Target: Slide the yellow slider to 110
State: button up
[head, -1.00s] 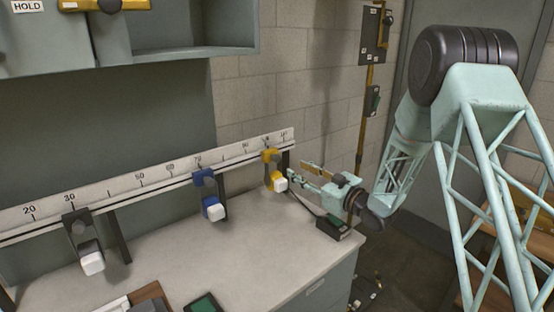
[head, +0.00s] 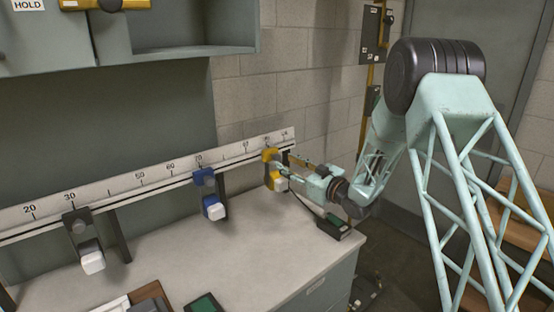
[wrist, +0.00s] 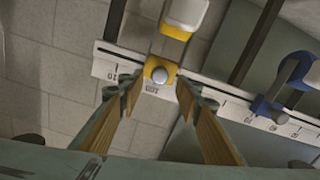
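The yellow slider (head: 270,157) sits on the white numbered rail (head: 110,187) near its right end, just short of the last mark. Its white-tipped yellow handle (head: 280,183) hangs below. In the wrist view the yellow slider block (wrist: 160,71) with its round grey knob lies between my fingertips, beside a mark that looks like 100. The last mark, apparently 110, is to its left there. My gripper (wrist: 158,88) is open, one finger on each side of the block, with gaps visible. In the head view my gripper (head: 292,168) is close to the slider's right side.
A blue slider (head: 204,180) stands near 70 and a dark grey slider (head: 78,225) near 30. A dark post (head: 287,157) stands by the rail's right end.

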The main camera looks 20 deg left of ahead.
aim_at(279, 158)
jog(key=shift+x, duration=3.35)
